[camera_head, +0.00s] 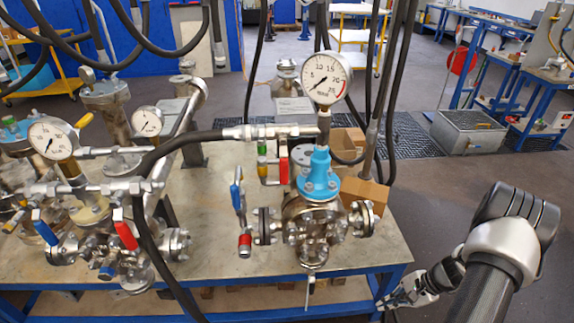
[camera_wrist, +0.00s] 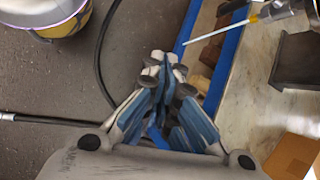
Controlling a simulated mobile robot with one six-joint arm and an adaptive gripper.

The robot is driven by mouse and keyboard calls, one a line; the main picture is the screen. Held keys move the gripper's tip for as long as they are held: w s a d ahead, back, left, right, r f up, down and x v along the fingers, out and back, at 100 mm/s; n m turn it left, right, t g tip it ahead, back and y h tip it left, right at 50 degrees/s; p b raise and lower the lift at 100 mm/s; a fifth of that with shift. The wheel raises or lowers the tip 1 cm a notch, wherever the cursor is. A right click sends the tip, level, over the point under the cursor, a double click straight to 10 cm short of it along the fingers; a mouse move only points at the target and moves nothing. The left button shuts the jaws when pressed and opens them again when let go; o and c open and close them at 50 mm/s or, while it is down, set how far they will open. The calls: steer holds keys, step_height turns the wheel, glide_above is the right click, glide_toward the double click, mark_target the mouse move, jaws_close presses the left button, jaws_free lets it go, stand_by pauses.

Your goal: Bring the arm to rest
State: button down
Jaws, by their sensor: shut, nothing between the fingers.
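My gripper (camera_head: 388,304) is at the right front corner of the workbench in the head view, low beside the blue table edge. In the wrist view my gripper (camera_wrist: 168,64) has its fingertips together, with nothing between them. The blue frame edge of the bench (camera_wrist: 222,72) runs just right of the fingertips. My arm comes in from the lower right of the head view, bent at a dark and silver joint. Whether the fingertips touch the bench edge cannot be told.
The workbench (camera_head: 225,262) carries a flanged vessel with a blue top (camera_head: 318,178), a pressure gauge (camera_head: 326,78) and several valves. Hoses hang over it. A black cable (camera_wrist: 101,55) and a bucket-like container (camera_wrist: 62,18) show left of my gripper. Open floor (camera_head: 428,200) lies right of the bench.

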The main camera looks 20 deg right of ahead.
steer(key=w+a+r+n+h, duration=0.1)
steer(key=w+a+r+n, duration=0.15)
steer(key=a+r, duration=0.45)
steer(key=w+a+r+n+g+h, duration=0.15)
steer(key=r+n, duration=0.25)
steer(key=r, duration=0.8)
steer(key=w+a+r+n+h, duration=0.1)
steer(key=w+a+r+n, duration=0.15)
steer(key=a+r, duration=0.5)
steer(key=s+a+r+n+t+h, duration=0.2)
steer(key=s+a+r+n+t, duration=0.1)
steer(key=s+a+r+n, duration=0.6)
steer(key=s+a+r, duration=0.3)
steer(key=s+r, duration=0.2)
steer(key=s, duration=0.1)
steer(key=shift+a+r, duration=0.3)
steer(key=shift+a, duration=0.05)
steer(key=shift+w+h, duration=0.1)
steer(key=shift+h, duration=0.15)
stand_by(3.3)
